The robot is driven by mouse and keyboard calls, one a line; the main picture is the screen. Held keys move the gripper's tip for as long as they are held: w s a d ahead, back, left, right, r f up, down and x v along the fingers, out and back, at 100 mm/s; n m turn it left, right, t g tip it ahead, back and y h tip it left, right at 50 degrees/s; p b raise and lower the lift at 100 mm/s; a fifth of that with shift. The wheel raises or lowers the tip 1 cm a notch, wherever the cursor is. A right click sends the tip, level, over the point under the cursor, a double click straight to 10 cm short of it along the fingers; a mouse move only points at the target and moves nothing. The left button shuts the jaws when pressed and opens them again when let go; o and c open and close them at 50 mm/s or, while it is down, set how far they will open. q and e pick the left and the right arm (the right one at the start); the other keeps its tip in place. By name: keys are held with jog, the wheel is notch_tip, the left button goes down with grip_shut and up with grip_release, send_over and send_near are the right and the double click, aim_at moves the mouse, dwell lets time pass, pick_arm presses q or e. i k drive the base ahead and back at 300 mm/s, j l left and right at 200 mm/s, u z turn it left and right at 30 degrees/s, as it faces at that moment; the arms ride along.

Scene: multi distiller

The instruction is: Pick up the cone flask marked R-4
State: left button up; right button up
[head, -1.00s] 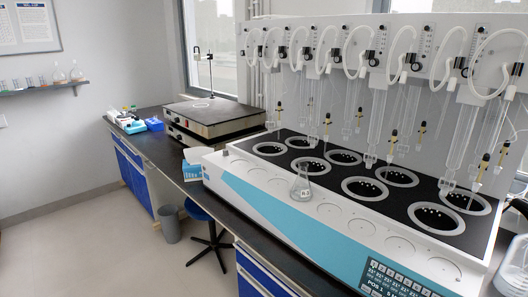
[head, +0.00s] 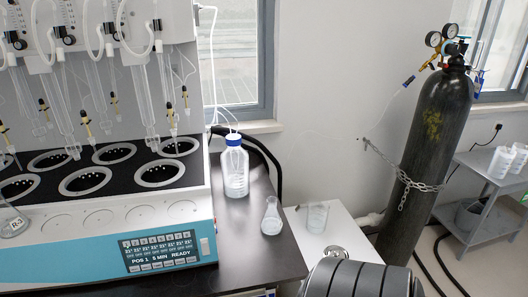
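A clear cone flask (head: 271,216) stands upright on the dark bench to the right of the distiller. No label can be made out on it. Another clear cone flask (head: 13,224) is at the left edge of the view, on the distiller's white front ledge. It is partly cut off, and its label begins with R, but the number is too small to read surely. Neither of my grippers is in view.
The distiller (head: 108,219) fills the left side, with glass tubes above its ringed wells. A blue-capped bottle (head: 236,172) stands behind the bench flask. A beaker (head: 317,217) stands on a white surface to the right. A chained black gas cylinder (head: 432,140) stands farther right.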

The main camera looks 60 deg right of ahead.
aim_at(272, 223)
jog(key=z, duration=2)
